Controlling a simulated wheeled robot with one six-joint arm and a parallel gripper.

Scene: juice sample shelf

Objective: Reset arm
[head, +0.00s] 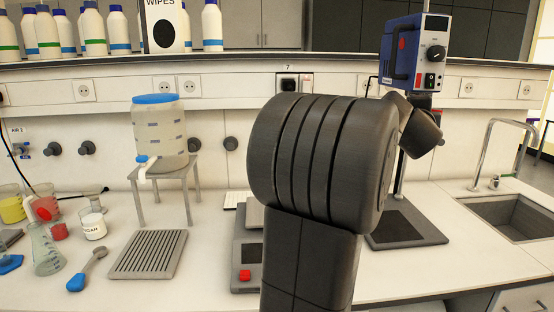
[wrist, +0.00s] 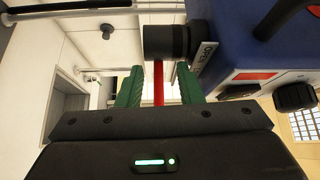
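My gripper (wrist: 158,88) shows in the wrist view with two green fingers standing apart. A thin red rod (wrist: 158,84) runs between them, with a gap on either side. The rod's upper end meets a black cylinder (wrist: 170,41) beside the blue device. I cannot tell whether the rod is fixed to it. In the head view my dark arm fills the middle and the gripper is hidden behind it. The blue device (head: 402,50) with a black knob stands on a post behind my arm, and its body (wrist: 250,45) is close to the gripper's right in the wrist view.
A drum with a blue lid (head: 157,122) stands on a grey stool at left. A slotted grey tray (head: 148,254), blue spoon (head: 87,270), flask (head: 46,255) and sugar jar (head: 93,226) are on the bench. A sink (head: 515,215) with a tap is at right.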

